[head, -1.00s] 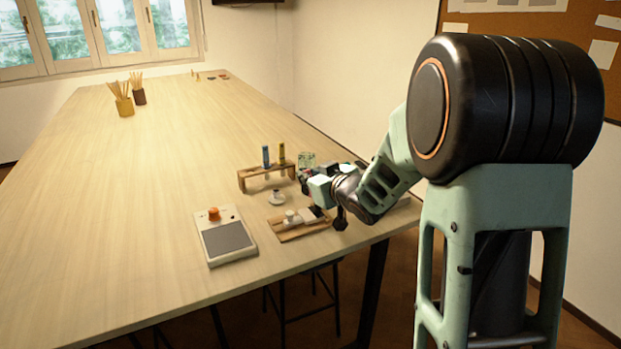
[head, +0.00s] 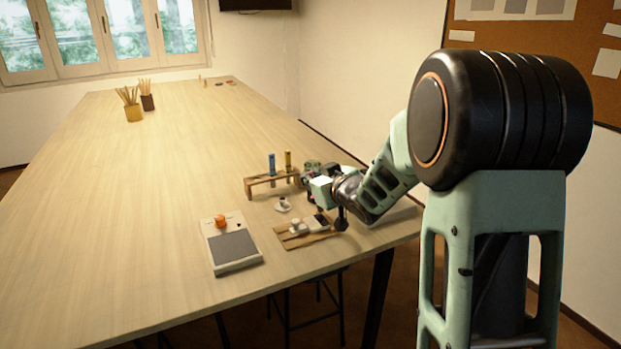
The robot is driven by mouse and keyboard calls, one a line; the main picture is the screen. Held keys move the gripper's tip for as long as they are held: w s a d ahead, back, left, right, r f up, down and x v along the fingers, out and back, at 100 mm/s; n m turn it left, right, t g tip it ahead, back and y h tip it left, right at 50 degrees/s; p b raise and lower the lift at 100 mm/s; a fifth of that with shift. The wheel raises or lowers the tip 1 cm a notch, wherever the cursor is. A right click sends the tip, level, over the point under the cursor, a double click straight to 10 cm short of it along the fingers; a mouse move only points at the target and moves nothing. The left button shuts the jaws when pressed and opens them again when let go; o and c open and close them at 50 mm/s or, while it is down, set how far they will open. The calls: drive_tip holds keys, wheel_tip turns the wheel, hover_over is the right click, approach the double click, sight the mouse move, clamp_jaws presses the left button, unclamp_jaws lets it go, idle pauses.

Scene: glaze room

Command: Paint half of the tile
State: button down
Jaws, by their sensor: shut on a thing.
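My gripper (head: 308,180) is low over the table by the right end of a small wooden rack (head: 262,184). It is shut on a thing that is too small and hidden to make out. Two upright items stand in the rack, one blue (head: 271,163) and one yellow (head: 288,160). A small greenish vessel (head: 313,167) shows partly behind the gripper. A wooden board (head: 290,241) lies in front of the rack with a small white piece (head: 297,227) and a pale, dark-topped square (head: 320,222), perhaps the tile. I cannot tell whether it bears paint.
A white device (head: 234,265) with an orange knob (head: 221,222) and grey panel sits left of the board. A small white dish (head: 283,206) stands between rack and board. Yellow (head: 134,112) and dark (head: 147,103) holders with sticks stand far back. The table's left and middle are clear.

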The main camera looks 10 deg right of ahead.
drive_tip(key=shift+r+p, duration=1.9)
drive_tip(key=shift+r, duration=0.7)
drive_tip(key=shift+f, duration=0.1)
